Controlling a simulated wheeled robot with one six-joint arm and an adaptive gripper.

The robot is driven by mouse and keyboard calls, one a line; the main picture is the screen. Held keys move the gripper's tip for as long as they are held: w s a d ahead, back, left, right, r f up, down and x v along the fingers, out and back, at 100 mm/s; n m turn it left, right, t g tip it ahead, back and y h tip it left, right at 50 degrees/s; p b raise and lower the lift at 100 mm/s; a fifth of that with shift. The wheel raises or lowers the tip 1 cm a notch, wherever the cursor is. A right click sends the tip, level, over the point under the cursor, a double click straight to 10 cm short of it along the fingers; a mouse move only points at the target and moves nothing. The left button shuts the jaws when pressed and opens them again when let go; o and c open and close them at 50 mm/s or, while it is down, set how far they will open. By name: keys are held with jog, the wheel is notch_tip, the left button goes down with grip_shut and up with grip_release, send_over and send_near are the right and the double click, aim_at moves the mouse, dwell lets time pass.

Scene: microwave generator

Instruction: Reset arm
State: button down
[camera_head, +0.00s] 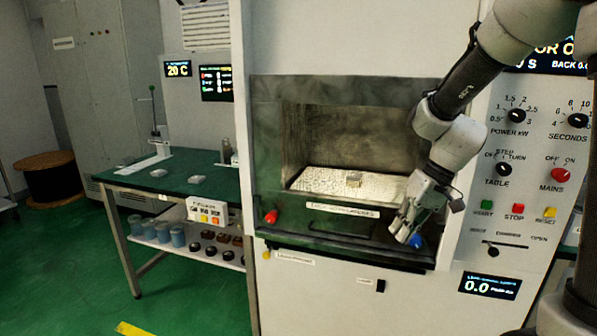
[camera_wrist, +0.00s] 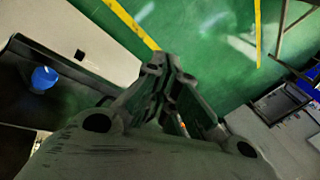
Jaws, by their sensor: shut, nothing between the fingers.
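My gripper (camera_head: 408,226) is shut and empty in the head view, at the right front of the open microwave chamber. It points down, beside a blue knob (camera_head: 416,241) on the front ledge; whether they touch I cannot tell. In the wrist view my gripper (camera_wrist: 176,66) has its fingers together over the green floor, and the blue knob (camera_wrist: 44,78) shows at the left, apart from the fingers. My arm comes down from the upper right, in front of the chamber's right edge and part of the control panel.
A small block (camera_head: 354,179) sits on the pale chamber floor (camera_head: 320,181). A red knob (camera_head: 271,217) is at the ledge's left end. The control panel (camera_head: 520,190) with knobs and buttons is close on the right. A green-topped table (camera_head: 150,178) stands left, with open floor before it.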

jog(key=s+d+r+m+t+h, duration=0.1)
jog(key=s+d+r+t+h, duration=0.1)
jog(key=s+d+r, duration=0.3)
jog(key=s+d+r+m+t+h, duration=0.2)
jog(key=s+d+r, duration=0.4)
jog(key=s, duration=0.7)
jog(key=shift+d+r+h, duration=0.15)
jog(key=shift+d+h, duration=0.15)
jog(key=shift+d, duration=0.25)
jog(key=shift+s, duration=0.1)
